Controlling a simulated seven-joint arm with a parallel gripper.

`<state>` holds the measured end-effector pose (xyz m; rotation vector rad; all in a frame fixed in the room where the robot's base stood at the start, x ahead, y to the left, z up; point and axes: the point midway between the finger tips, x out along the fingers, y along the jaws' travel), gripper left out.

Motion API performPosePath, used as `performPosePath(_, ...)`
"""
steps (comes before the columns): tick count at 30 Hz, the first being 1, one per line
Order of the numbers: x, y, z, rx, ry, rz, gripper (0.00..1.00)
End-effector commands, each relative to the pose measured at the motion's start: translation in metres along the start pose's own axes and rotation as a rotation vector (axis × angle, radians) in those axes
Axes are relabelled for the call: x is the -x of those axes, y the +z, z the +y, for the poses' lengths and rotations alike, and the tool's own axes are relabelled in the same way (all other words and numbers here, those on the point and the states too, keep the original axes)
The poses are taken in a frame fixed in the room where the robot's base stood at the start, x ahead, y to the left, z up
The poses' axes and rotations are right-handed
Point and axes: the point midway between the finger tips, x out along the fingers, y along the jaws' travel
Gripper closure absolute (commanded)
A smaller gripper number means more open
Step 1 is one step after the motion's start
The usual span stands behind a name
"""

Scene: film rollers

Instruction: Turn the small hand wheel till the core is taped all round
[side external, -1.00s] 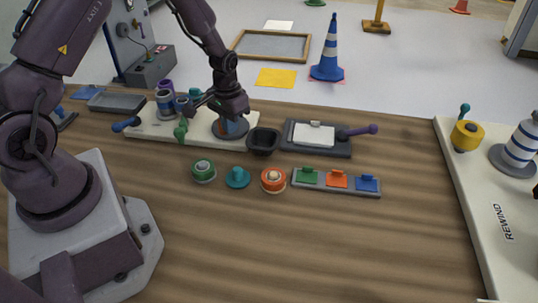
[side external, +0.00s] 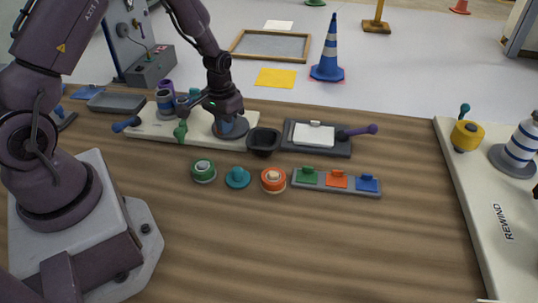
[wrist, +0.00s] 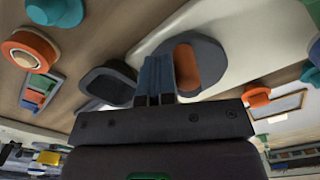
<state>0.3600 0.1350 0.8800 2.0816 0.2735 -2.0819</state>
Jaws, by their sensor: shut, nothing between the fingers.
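My gripper (side external: 225,124) is over the grey round base (side external: 241,131) at the right end of the cream board (side external: 150,135). In the wrist view its blue-grey fingers (wrist: 157,78) are together and empty, beside an orange piece (wrist: 187,66) on the dark rounded base (wrist: 208,58). I cannot tell if they touch it. A blue-handled crank (side external: 122,126) sticks out at the board's left end, and a green knob (side external: 180,132) stands at its front edge. I cannot tell which part is the small hand wheel. A blue-and-white banded roller (side external: 165,101) stands behind. Tape on the core cannot be made out.
A black bowl (side external: 263,141) stands just right of the base, then a dark tray with a white block (side external: 314,134). Green, teal and orange round pieces (side external: 273,179) lie in front. A board marked REWIND (side external: 492,222) is far right. The front tabletop is clear.

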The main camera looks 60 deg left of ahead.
Motion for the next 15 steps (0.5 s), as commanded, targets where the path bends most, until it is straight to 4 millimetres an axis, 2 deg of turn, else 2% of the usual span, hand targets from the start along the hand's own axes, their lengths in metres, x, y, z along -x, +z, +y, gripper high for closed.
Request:
performPosePath(6,0.0003,0.0041,-0.0087,0.002,-0.001,0.001,1.00)
performPosePath(15,0.0002,0.0043,-0.0091,0.001,-0.001,0.001,1.00)
